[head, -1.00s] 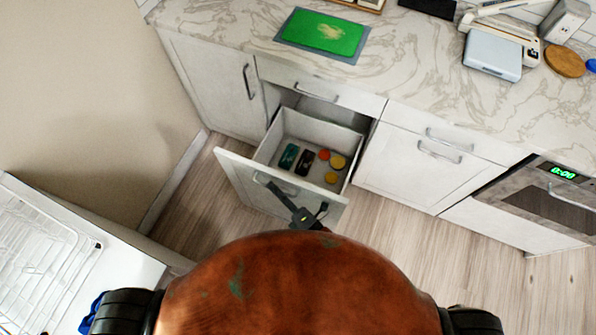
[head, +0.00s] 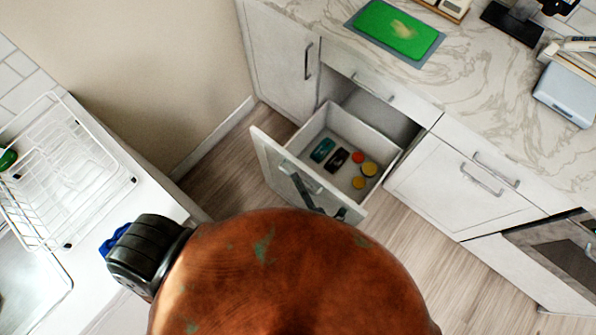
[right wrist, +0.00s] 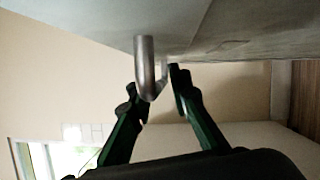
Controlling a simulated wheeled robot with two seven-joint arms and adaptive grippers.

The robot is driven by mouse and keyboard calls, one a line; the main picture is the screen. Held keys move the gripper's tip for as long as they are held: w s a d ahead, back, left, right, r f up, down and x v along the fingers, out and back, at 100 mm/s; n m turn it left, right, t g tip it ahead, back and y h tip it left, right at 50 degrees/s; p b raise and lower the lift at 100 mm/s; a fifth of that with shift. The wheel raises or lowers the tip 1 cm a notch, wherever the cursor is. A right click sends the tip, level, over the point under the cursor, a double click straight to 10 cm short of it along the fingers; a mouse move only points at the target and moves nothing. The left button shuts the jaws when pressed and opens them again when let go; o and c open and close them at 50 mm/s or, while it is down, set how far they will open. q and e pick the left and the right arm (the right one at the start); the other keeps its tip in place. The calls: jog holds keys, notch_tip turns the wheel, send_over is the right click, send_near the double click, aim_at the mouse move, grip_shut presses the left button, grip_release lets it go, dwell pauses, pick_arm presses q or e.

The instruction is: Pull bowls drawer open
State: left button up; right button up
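The bowls drawer is pulled out from under the counter; its white front (head: 272,160) stands well away from the cabinet in the head view. Its metal handle (head: 312,182) is on the outer face. My right gripper (head: 318,196) is at the handle. In the right wrist view, the handle (right wrist: 146,75) shows close up between the fingertips of my right gripper (right wrist: 155,80), nearer the left finger. The fingers are apart and no firm grip shows. Inside the drawer lie two dark items (head: 330,155) and several round red and yellow items (head: 362,168). My left gripper is out of view.
A closed narrow drawer (head: 375,84) is above the open one, with a closed cabinet door (head: 283,60) to its left. A green board (head: 400,30) lies on the marble counter. A wire rack (head: 70,165) stands on the left counter. Wooden floor (head: 225,165) shows left of the drawer.

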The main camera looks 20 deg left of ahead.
jog(key=shift+o, duration=0.8)
jog(key=shift+d, duration=0.2)
jog(key=v, duration=1.1)
jog(key=shift+s+d, duration=0.2)
jog(key=shift+d, duration=0.05)
